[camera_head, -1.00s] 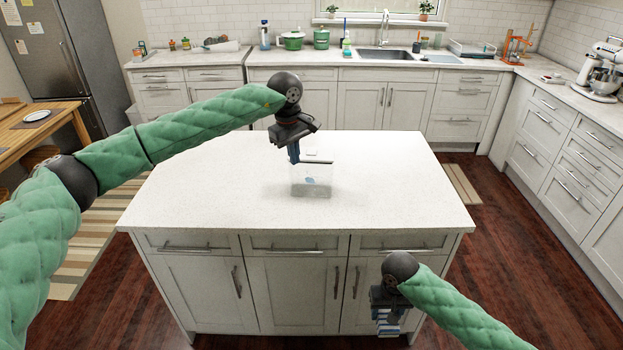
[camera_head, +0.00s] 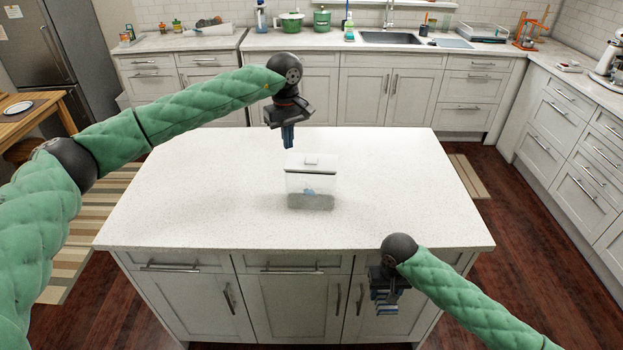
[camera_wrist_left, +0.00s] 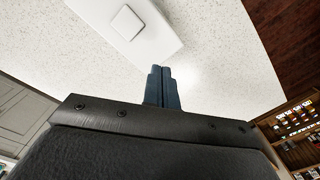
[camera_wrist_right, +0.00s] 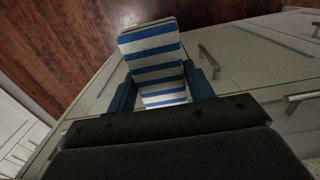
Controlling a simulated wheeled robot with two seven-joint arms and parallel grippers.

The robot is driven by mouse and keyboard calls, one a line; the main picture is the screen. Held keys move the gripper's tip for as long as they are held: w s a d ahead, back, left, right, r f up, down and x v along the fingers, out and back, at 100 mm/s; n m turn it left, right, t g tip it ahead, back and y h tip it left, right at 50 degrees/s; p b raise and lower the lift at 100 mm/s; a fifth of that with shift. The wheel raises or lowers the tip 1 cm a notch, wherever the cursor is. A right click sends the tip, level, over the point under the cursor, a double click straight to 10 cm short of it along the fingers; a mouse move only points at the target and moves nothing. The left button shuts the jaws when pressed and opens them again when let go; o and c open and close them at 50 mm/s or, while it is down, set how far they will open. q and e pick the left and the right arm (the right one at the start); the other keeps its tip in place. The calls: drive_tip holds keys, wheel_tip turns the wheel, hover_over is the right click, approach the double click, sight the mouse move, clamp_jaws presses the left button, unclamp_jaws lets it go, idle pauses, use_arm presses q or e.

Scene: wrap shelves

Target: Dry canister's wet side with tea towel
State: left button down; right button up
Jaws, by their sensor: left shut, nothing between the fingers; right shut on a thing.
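The canister (camera_head: 312,183) is a clear box with a white lid and a blue patch on its near side. It stands upright on the white island counter. My left gripper (camera_head: 288,142) is shut and empty, just behind and left of the canister's lid and apart from it. In the left wrist view the blue fingers (camera_wrist_left: 161,88) are together near the white lid (camera_wrist_left: 125,22). My right gripper (camera_head: 385,302) is low in front of the island cabinets, shut on the blue-and-white striped tea towel (camera_wrist_right: 155,62). The towel's far end hangs beyond the fingers.
The island counter (camera_head: 190,185) is otherwise clear around the canister. Its front edge and drawer handles (camera_head: 292,267) are close to my right gripper. The sink counter (camera_head: 350,42) and a wooden table (camera_head: 40,110) are farther off.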

sight(289, 161)
use_arm(q)
drive_tip(key=shift+w, duration=0.2)
drive_tip(key=shift+s, duration=0.5)
drive_tip(key=shift+s+f, duration=0.15)
drive_tip(key=shift+s, duration=0.1)
drive_tip(key=f, duration=0.1)
drive_tip(key=w+f, duration=0.1)
drive_tip(key=f, duration=0.1)
drive_tip(key=shift+f, duration=0.35)
drive_tip(key=shift+s, duration=0.35)
drive_tip(key=shift+w, duration=0.1)
drive_tip(key=shift+f, duration=0.15)
idle(0.6)
